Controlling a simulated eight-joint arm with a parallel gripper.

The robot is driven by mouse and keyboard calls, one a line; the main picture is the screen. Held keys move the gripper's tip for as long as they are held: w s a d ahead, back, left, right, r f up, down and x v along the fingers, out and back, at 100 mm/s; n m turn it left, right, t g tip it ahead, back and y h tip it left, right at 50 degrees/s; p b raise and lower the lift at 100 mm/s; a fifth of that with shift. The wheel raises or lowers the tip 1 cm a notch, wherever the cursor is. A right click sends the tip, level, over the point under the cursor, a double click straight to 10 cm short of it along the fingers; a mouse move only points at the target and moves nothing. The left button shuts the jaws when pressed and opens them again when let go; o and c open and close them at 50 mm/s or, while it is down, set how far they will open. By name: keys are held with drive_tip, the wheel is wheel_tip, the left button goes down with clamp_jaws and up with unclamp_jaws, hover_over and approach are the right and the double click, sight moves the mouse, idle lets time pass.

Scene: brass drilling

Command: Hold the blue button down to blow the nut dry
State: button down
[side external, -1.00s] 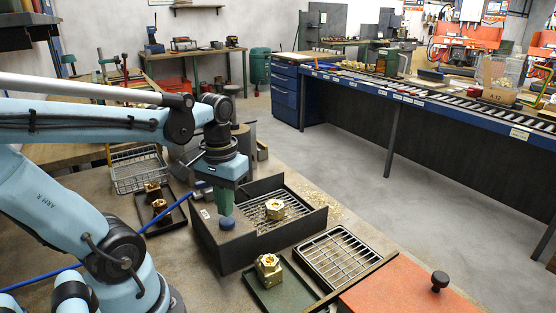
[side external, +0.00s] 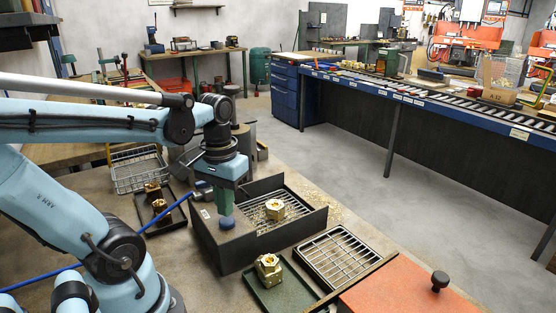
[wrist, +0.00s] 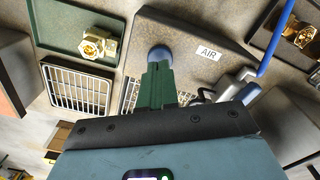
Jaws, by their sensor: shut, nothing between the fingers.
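The blue button (side external: 227,223) sits on top of the dark air-blow box (side external: 240,250); in the wrist view the blue button (wrist: 161,55) is beside a white AIR label (wrist: 208,53). My gripper (side external: 226,212) points straight down with its green fingers shut and empty. Its tips are at the button's top and appear to touch it; how far the button is pressed I cannot tell. A brass nut (side external: 275,209) lies on the wire grate inside the box, to the right of the button. My fingers hide part of the button.
A dark tray with brass parts (side external: 157,205) lies behind left, near the blue air hose (side external: 165,222).

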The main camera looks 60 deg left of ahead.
sight(227, 220)
drive_tip(key=shift+f, duration=1.1)
drive_tip(key=shift+r, duration=0.1)
idle(3.5)
drive_tip(key=shift+r, duration=2.95)
drive_tip(key=w+d+m+t, duration=0.1)
drive_tip(key=w+d+f+m+t, duration=0.1)
drive_tip(key=w, duration=0.1)
drive_tip(key=w+d+f+m+t, duration=0.1)
drive_tip(key=d, duration=0.1)
drive_tip(key=shift+w+f+t+y, duration=0.1)
drive_tip(key=shift+w+t+y, duration=0.2)
drive_tip(key=shift+t, duration=0.1)
drive_tip(key=w+d+m+t, duration=0.2)
drive_tip(key=d, duration=0.1)
drive_tip(key=w+d+m+t, duration=0.1)
drive_tip(key=shift+w+d+f, duration=0.1)
drive_tip(key=shift+d, duration=0.2)
drive_tip(key=shift+a, duration=0.1)
